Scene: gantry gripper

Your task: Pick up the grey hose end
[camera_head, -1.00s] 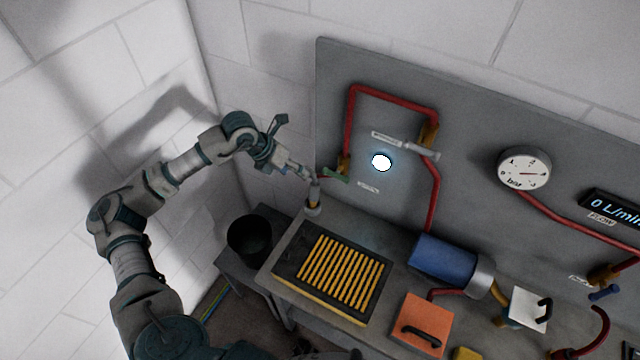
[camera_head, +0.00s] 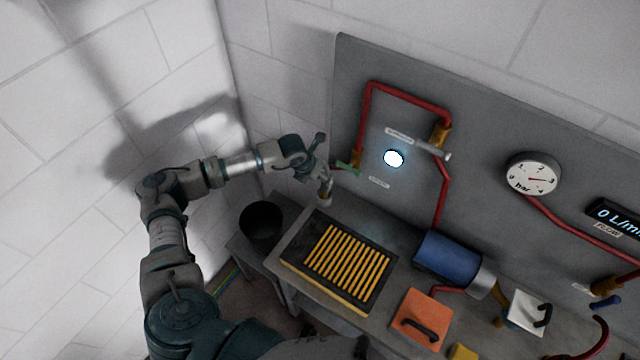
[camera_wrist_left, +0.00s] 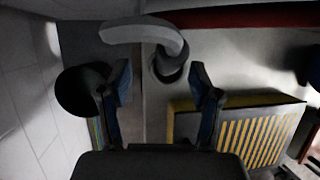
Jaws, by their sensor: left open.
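The grey hose end (camera_head: 325,198) stands at the back left corner of the bench, below the green-handled valve. In the left wrist view the curved grey hose (camera_wrist_left: 145,33) arches ahead of the fingers, with a dark round end below it. My left gripper (camera_head: 321,176) is close above the hose end in the head view and partly hides it. In the wrist view my left gripper (camera_wrist_left: 160,78) is open, with the hose end beyond the gap between its fingers. I cannot tell whether they touch. My right gripper is out of view.
A yellow-slatted black tray (camera_head: 290,262) lies on the bench right of the hose end. A black bucket (camera_head: 262,222) stands to its left. The grey panel (camera_head: 480,110) with red pipes rises behind. A blue cylinder (camera_head: 447,256) and an orange block (camera_head: 420,312) are further right.

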